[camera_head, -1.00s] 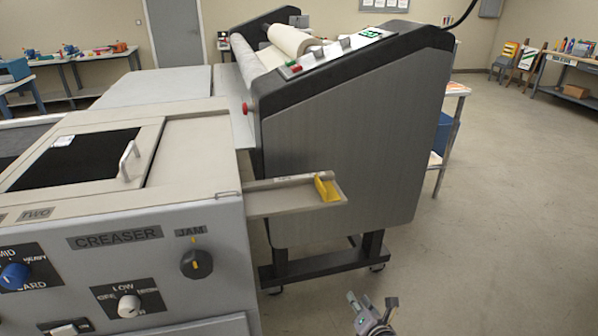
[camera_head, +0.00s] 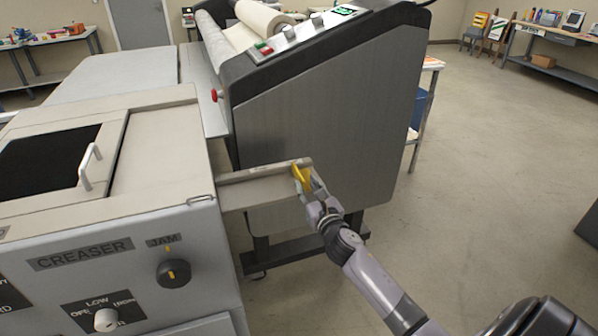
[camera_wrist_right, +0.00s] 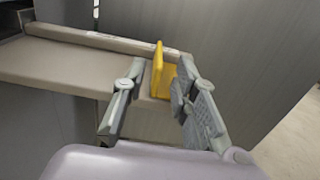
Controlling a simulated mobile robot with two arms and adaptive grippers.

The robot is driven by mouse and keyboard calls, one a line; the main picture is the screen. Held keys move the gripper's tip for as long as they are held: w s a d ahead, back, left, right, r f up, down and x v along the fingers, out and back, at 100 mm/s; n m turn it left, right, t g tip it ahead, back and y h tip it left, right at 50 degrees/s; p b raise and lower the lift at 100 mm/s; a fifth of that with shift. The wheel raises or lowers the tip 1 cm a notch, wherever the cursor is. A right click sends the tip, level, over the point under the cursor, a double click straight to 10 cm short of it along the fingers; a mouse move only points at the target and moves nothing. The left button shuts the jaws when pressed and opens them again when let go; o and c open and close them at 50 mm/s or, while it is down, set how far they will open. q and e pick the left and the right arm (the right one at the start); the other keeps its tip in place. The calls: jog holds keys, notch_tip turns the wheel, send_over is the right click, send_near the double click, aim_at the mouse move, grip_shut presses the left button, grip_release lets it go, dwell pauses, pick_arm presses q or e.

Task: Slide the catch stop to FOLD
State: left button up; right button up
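The yellow catch stop (camera_head: 298,176) stands upright near the outer end of the beige catch tray (camera_head: 250,189), which juts from the right side of the creaser. My right gripper (camera_head: 311,187) is at the stop, reaching in from the front right. In the right wrist view the stop (camera_wrist_right: 164,76) shows between the spread fingers of the gripper (camera_wrist_right: 157,86), closer to the right finger. I cannot tell whether that finger touches it. Pale labels lie along the tray's back rail, too small to read. My left gripper is not in view.
The creaser (camera_head: 110,245) fills the left, with a JAM knob (camera_head: 173,273) and a LOW/OFF knob (camera_head: 106,320) on its front. The grey laminator (camera_head: 320,120) stands close behind the tray. Open floor (camera_head: 490,180) lies to the right.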

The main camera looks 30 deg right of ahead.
aim_at(299, 173)
jog(key=x, duration=0.6)
jog(key=shift+w, duration=0.4)
jog(key=shift+c, duration=0.3)
grip_shut()
